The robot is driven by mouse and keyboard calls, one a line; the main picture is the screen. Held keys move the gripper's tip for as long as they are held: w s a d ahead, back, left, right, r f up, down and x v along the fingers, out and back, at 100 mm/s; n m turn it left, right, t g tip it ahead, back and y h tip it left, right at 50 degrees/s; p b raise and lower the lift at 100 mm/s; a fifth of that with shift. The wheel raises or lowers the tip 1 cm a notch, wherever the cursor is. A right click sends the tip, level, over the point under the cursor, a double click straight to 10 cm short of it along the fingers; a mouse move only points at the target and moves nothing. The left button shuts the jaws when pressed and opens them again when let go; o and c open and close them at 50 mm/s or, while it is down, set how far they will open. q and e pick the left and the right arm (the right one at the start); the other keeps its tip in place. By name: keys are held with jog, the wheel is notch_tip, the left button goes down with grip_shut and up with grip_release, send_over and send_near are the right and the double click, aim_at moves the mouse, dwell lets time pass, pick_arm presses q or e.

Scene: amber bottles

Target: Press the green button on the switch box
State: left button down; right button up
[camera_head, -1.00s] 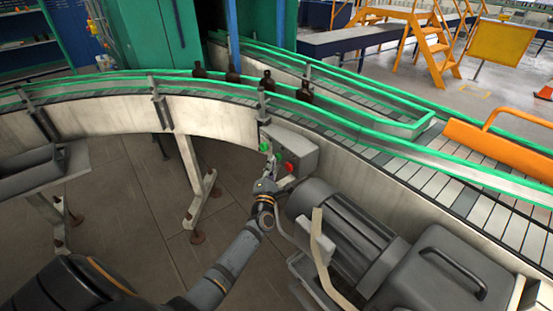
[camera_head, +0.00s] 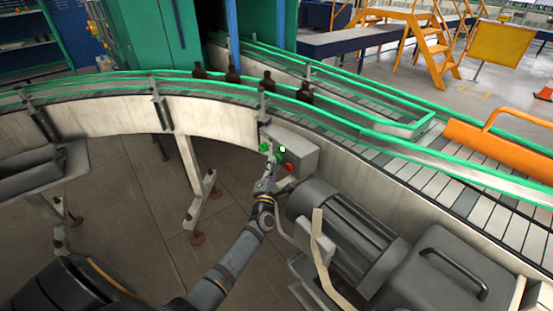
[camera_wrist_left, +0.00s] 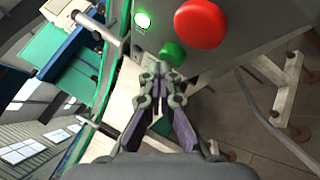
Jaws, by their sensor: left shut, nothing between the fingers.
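The grey switch box (camera_head: 301,152) sits on the side of the conveyor. It carries a red button (camera_head: 288,168), a green button (camera_head: 279,157) and a lamp (camera_head: 282,149) that glows white-green. In the left wrist view the lit lamp (camera_wrist_left: 141,19), the large red button (camera_wrist_left: 200,23) and the green button (camera_wrist_left: 173,53) show up close. My left gripper (camera_head: 271,166) is shut and empty in front of the box. In the wrist view its fingertips (camera_wrist_left: 168,73) are right by the green button; I cannot tell whether they touch it. My right gripper is not in view.
The curved conveyor (camera_head: 210,117) with green rails runs behind the box and carries several amber bottles (camera_head: 305,91). A grey motor (camera_head: 340,229) stands close to the right of my left arm. Open floor (camera_head: 130,200) lies to the left.

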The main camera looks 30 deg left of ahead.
pick_arm(q)
jog(key=shift+s+a, duration=0.25)
jog(key=shift+s, duration=0.35)
jog(key=s, duration=0.1)
jog(key=s+a+p, duration=0.1)
jog(key=s, duration=0.1)
jog(key=s+a, duration=0.1)
jog(key=shift+s+p, duration=0.35)
jog(key=shift+p, duration=0.05)
dwell(0.5)
